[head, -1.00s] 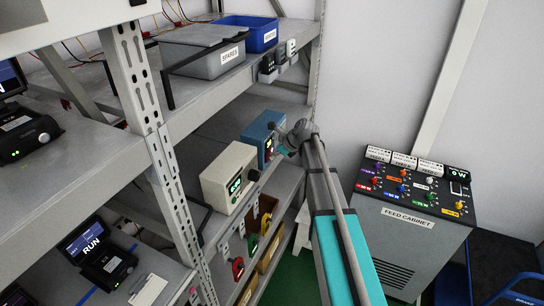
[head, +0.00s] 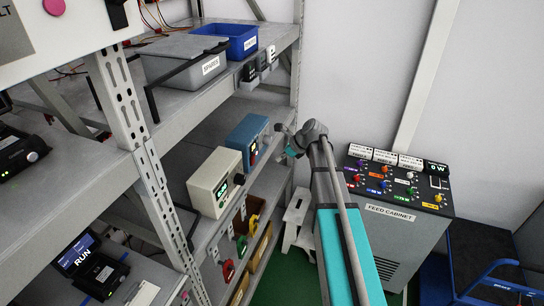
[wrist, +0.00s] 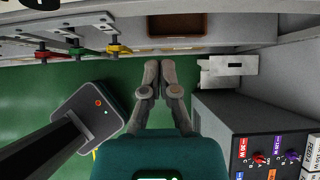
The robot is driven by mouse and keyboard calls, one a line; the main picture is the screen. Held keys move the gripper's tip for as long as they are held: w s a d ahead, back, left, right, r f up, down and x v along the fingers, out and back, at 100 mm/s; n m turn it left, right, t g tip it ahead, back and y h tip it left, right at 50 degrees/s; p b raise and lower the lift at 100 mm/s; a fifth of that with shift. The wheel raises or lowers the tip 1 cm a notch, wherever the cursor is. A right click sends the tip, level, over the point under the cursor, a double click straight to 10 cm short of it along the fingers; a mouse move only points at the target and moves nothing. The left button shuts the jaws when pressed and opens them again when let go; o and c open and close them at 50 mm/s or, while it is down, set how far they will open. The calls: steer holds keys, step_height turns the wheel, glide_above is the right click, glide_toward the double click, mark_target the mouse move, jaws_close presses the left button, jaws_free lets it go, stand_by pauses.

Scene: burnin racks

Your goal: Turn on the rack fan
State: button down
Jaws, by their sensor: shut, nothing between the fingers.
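No fan or fan label can be made out. A blue box (head: 247,137) with a small lit front stands on the rack's middle shelf, beside a cream box (head: 214,182) with a green display. Small dark and grey switch units (head: 259,66) sit on the upper shelf's front edge. My gripper (head: 282,130) is just right of the blue box, in front of the shelf, apart from it as far as I can tell. In the wrist view my gripper (wrist: 160,66) has its fingers together with nothing between them.
Red, green and yellow handles (head: 228,270) hang below the middle shelf edge; they also show in the wrist view (wrist: 118,49). The feed cabinet (head: 393,221) with coloured knobs stands right. A white step stool (head: 296,217) is behind my arm. A blue-railed cart (head: 490,278) is far right.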

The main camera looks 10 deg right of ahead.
steer(key=shift+s+d+f+p+v, duration=0.15)
steer(key=shift+p+v, duration=0.3)
steer(key=shift+v, duration=0.45)
steer(key=shift+s+d+f+p+v, duration=0.1)
steer(key=shift+p+v, duration=0.3)
steer(key=shift+v, duration=0.5)
steer(key=s+a+f+n+g+h+b, duration=0.2)
steer(key=s+a+f+n+h+b, duration=0.1)
steer(key=s+f+n+b, duration=0.4)
steer(key=s+a+f+n+g+h+b, duration=0.2)
steer(key=s+a+f+n+b, duration=0.3)
steer(key=s+f+n, duration=0.6)
steer(key=s+n+h+b, duration=0.1)
steer(key=s+n+b, duration=0.1)
steer(key=s+n, duration=0.3)
steer(key=shift+a+n, duration=0.35)
steer(key=shift+n, duration=0.65)
